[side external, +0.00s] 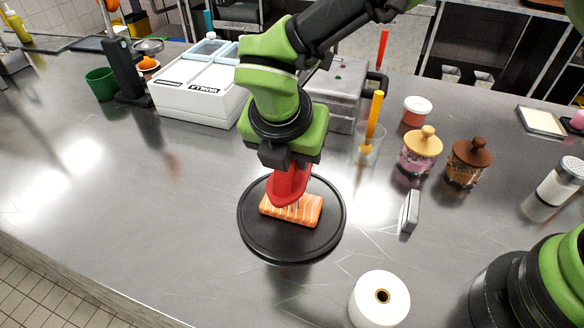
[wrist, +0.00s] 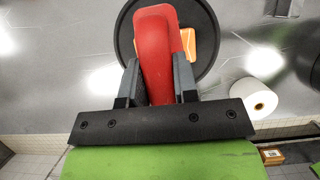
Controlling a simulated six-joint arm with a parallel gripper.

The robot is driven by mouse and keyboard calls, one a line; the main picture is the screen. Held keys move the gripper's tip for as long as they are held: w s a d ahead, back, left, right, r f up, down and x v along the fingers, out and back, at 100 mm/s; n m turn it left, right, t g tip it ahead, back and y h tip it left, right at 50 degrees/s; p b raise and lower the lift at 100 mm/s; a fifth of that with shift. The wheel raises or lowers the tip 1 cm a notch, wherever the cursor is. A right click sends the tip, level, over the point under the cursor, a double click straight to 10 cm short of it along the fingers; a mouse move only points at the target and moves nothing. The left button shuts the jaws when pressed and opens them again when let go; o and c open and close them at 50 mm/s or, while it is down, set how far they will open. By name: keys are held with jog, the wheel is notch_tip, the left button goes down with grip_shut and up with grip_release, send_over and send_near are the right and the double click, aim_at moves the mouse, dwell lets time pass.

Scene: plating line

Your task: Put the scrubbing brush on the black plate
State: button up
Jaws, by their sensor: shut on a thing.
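The red scrubbing brush (side external: 289,187) is held by my gripper (wrist: 157,78), whose two dark fingers are shut on its sides. The brush also fills the middle of the wrist view (wrist: 155,45). It hangs over the round black plate (side external: 262,240), seen also in the wrist view (wrist: 124,35). An orange-and-white salmon block (side external: 305,212) lies on the plate, under and beside the brush. Pale bristles show at the brush's lower edge. I cannot tell whether they touch the salmon or plate.
A white paper roll (side external: 372,302) stands in front of the plate. A small metal-and-white block (side external: 410,212) stands to the right. A glass with a yellow stick (side external: 370,140), lidded jars (side external: 421,155) and a white container box (side external: 195,95) are behind. The counter left of the plate is clear.

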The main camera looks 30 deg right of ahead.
jog(key=shift+f, duration=1.7)
jog(key=shift+f, duration=0.1)
jog(key=o, duration=1)
